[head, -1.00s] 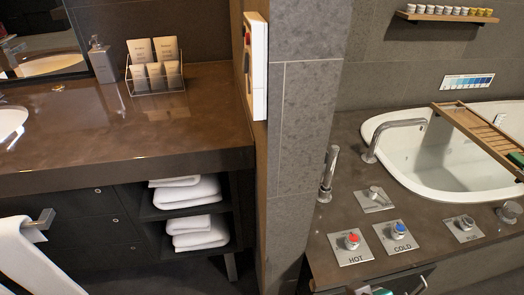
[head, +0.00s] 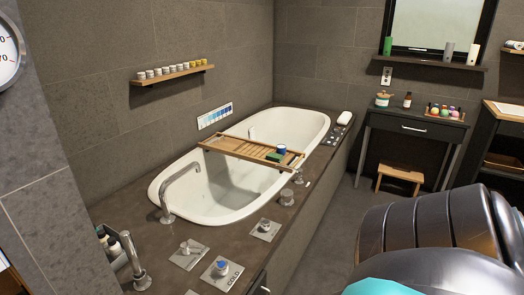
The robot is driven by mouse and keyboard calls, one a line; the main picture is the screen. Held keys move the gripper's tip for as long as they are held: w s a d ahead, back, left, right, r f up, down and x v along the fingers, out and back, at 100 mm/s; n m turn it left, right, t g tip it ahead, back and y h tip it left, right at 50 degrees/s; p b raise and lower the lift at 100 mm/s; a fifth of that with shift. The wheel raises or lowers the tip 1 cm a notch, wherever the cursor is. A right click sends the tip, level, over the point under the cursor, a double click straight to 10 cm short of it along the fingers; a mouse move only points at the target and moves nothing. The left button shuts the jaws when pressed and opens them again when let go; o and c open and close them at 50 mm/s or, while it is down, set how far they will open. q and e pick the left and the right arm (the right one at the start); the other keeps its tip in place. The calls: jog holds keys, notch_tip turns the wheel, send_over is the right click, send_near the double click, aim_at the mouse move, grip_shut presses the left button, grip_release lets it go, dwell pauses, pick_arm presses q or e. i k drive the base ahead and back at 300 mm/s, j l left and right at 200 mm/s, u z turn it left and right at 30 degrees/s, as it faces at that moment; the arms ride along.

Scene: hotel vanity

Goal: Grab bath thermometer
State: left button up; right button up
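I cannot pick out the bath thermometer with certainty. A round white dial with numbers (head: 8,57) is cut off at the top left, on the grey tiled wall. A small white item (head: 252,133) shows at the inner far side of the white bathtub (head: 172,180), too small to identify. A large black ribbed form with a teal part, likely my own arm, fills the lower right. Neither gripper's fingers show.
Taps and knobs, including a blue COLD knob (head: 222,267), stand on the brown tub surround (head: 150,245). A wall shelf (head: 172,75) holds several small jars. A dark side table (head: 415,125) and a wooden stool (head: 400,176) stand at the back right. Floor between is open.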

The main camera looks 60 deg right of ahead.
aim_at(281, 149)
jog(key=z, duration=2)
jog(key=i+l+z, duration=0.15)
jog(key=l, duration=0.25)
jog(key=i+l+z, duration=0.3)
jog(key=i+l, duration=0.2)
jog(key=l, duration=0.2)
jog(key=i+l+z, duration=0.2)
jog(key=i, duration=0.35)
jog(key=i+l+z, duration=0.15)
jog(key=i, duration=0.35)
jog(key=i+l+u, duration=0.15)
jog(key=i, duration=0.55)
jog(key=i+l+u, duration=0.15)
jog(key=i, duration=0.5)
jog(key=i+u, duration=0.35)
jog(key=i+l+u, duration=0.1)
jog(key=u, duration=0.25)
jog(key=i+l+u, duration=0.2)
jog(key=i+u, duration=0.3)
jog(key=u, duration=0.3)
jog(key=i+l+u, duration=0.1)
jog(key=u, duration=0.35)
jog(key=l+u, duration=0.2)
jog(key=u, duration=0.25)
jog(key=i+l, duration=0.05)
